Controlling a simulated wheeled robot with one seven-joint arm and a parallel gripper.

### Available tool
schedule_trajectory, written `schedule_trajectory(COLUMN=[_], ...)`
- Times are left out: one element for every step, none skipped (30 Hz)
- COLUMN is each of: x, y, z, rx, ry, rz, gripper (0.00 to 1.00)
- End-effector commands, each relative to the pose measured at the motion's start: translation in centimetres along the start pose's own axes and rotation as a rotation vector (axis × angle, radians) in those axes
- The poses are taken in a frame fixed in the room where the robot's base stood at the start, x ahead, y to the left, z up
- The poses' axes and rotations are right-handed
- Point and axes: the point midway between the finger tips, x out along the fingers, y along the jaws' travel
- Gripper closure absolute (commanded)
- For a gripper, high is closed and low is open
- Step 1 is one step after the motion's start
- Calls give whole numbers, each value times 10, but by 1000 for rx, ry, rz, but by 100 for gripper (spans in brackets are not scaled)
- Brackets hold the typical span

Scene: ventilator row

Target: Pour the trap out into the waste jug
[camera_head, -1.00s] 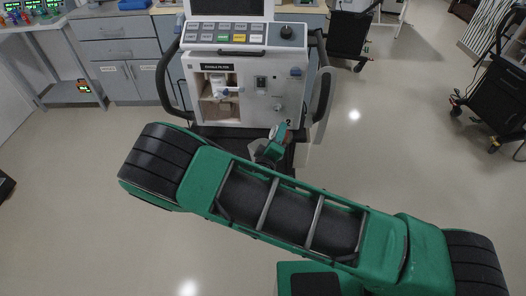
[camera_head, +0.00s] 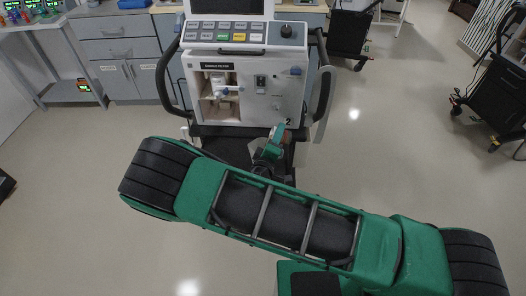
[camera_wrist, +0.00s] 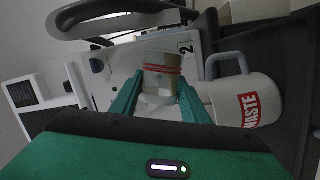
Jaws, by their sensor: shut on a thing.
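The trap (camera_wrist: 160,80), a small clear cup with red bands, sits between the green fingertips of my gripper (camera_wrist: 158,98) in the wrist view. My gripper is shut on it. The white waste jug (camera_wrist: 270,88), with a red WASTE label and a grey handle, is just right of the fingers, its mouth toward them. The trap appears tipped on its side relative to the jug; whether anything flows out I cannot tell.
The ventilator (camera_head: 245,75) stands ahead, with an open bay (camera_head: 218,90) on its front and side handles. Grey cabinets (camera_head: 125,60) are behind it at left. A dark cart (camera_head: 350,35) is behind at right.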

Motion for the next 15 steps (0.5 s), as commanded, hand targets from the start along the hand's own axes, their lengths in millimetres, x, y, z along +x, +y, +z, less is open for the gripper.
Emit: schedule_trajectory(x=[0,0,0,0,0,0,0,0,0,0,0,0,-1,-1,-1], y=[0,-1,-1,-1,-1,-1,-1,-1,-1,-1,-1,-1,-1,-1,-1], z=[0,0,0,0,0,0,0,-1,-1,-2,-2,-2,-2,-3,-3], rx=[-7,-10,-14,-17,-20,-23,-26,-30,-34,-37,-40,-44,-46,-49,-52], ry=[0,0,0,0,0,0,0,0,0,0,0,0,0,0,0], rz=[2,3,4,5,6,7,8,8,9,10,11,12,12,13,14], gripper=[81,81,81,81,81,81,81,81,81,81,81,81,81,81,81])
